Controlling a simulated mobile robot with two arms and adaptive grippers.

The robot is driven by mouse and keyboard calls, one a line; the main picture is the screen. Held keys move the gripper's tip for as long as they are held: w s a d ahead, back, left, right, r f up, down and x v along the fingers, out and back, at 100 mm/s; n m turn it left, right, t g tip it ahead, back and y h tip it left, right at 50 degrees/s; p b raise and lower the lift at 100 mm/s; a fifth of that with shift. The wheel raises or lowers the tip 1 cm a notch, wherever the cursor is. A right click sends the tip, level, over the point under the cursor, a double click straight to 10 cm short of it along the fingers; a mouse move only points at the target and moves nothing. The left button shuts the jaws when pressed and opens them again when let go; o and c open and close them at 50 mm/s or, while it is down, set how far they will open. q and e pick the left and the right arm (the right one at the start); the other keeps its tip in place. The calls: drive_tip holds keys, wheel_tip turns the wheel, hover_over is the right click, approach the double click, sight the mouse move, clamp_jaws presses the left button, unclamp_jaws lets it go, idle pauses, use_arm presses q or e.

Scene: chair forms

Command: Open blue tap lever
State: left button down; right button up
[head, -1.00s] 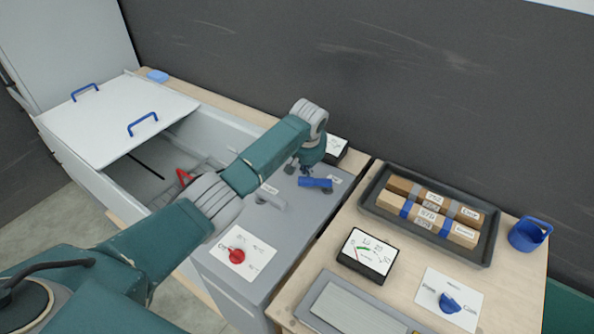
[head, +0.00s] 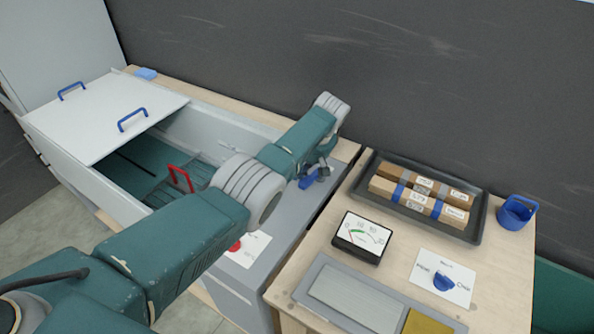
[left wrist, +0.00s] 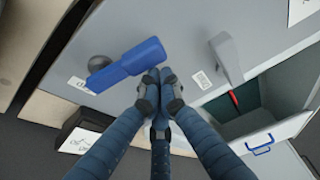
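The blue tap lever (left wrist: 127,66) lies on the grey counter, on a round grey pivot, in the left wrist view. In the head view only part of the blue lever (head: 307,182) shows beside my arm. My left gripper (left wrist: 158,78) has its fingers drawn together with nothing visible between them. The fingertips are right beside the long edge of the lever near its free end; I cannot tell whether they touch. In the head view my left gripper (head: 322,171) is mostly hidden behind my wrist. My right gripper is not in view.
A grey lever (left wrist: 228,58) stands beside the blue one. A basin (head: 205,115) with a partly covering lid (head: 105,115) and a red handle (head: 180,178) inside lies left. Right are a gauge (head: 361,237), a tray (head: 400,205), a blue knob (head: 443,283) and a blue cup (head: 516,212).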

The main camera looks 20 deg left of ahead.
use_arm(q)
drive_tip(key=shift+s+d, duration=0.15)
drive_tip(key=shift+d, duration=0.1)
drive_tip(key=shift+s+d, duration=0.2)
drive_tip(key=shift+d, duration=0.1)
idle(0.4)
